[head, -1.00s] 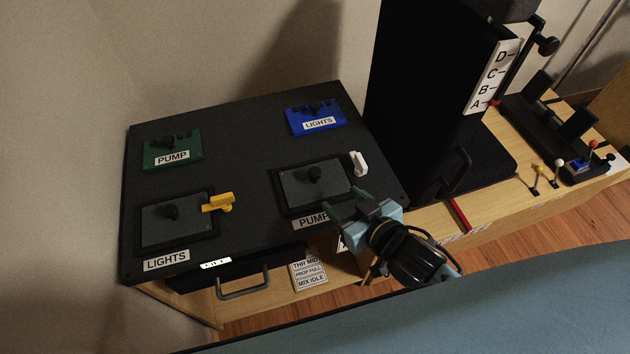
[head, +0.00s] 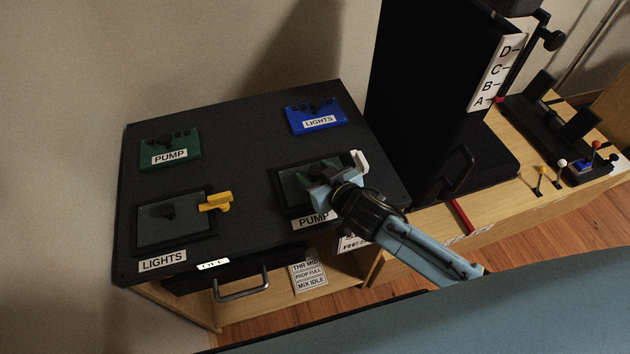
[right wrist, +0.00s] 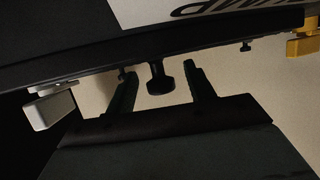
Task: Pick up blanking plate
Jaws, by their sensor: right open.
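A dark grey plate with a black knob, the blanking plate (head: 293,191), lies in the black frame above the lower-right PUMP label. My right gripper (head: 324,172) is open over this plate and hides much of it. In the right wrist view the black knob (right wrist: 160,81) stands between the two spread fingers of the right gripper (right wrist: 159,88), with a gap visible on each side. A second similar plate (head: 187,226) lies in the LIGHTS frame at the lower left. My left gripper is not in view.
A white latch (head: 359,161) sits beside the PUMP frame and a yellow latch (head: 216,201) beside the LIGHTS frame. Green PUMP (head: 170,149) and blue LIGHTS (head: 316,117) modules sit at the back. A tall black housing (head: 430,90) stands to the right.

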